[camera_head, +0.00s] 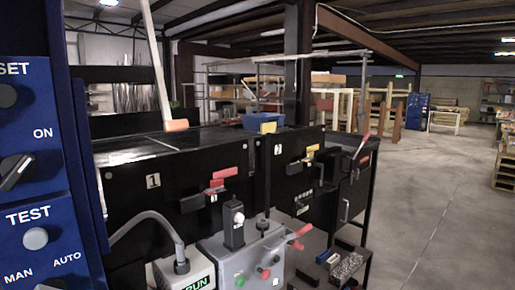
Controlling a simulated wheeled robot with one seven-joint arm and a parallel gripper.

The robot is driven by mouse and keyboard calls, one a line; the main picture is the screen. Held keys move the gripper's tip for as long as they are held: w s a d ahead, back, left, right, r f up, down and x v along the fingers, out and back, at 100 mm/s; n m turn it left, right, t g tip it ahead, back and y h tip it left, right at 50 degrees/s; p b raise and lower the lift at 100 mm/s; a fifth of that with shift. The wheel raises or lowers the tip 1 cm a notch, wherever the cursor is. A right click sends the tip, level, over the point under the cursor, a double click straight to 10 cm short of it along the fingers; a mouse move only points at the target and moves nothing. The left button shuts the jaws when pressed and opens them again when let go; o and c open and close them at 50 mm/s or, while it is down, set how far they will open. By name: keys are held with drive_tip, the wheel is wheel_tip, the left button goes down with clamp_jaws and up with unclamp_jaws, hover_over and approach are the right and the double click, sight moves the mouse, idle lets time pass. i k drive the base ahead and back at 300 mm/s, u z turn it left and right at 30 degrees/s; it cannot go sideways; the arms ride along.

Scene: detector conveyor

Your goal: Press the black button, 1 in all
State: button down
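A blue control panel (45,120) fills the left edge, close to the camera. A dark, round black button (7,95) sits on it below letters reading "SET", partly cut by the picture's edge. Below it is a black selector switch (15,172) beside the word "ON". A pale grey round button (35,238) sits under "TEST", above "MAN" and "AUTO". A black knob (262,225) also stands on top of a grey box (225,250) lower in the middle. Whether any of these is pressed cannot be told. My gripper is not in view.
A black conveyor cabinet (125,195) with red and yellow handles runs across the middle. The grey box carries a green button (239,281) and red-handled levers. A grey hose (150,216) curves beside the panel. Open concrete floor (450,200) lies at the right.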

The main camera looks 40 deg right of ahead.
sight(277, 259)
drive_tip(key=z, duration=0.95)
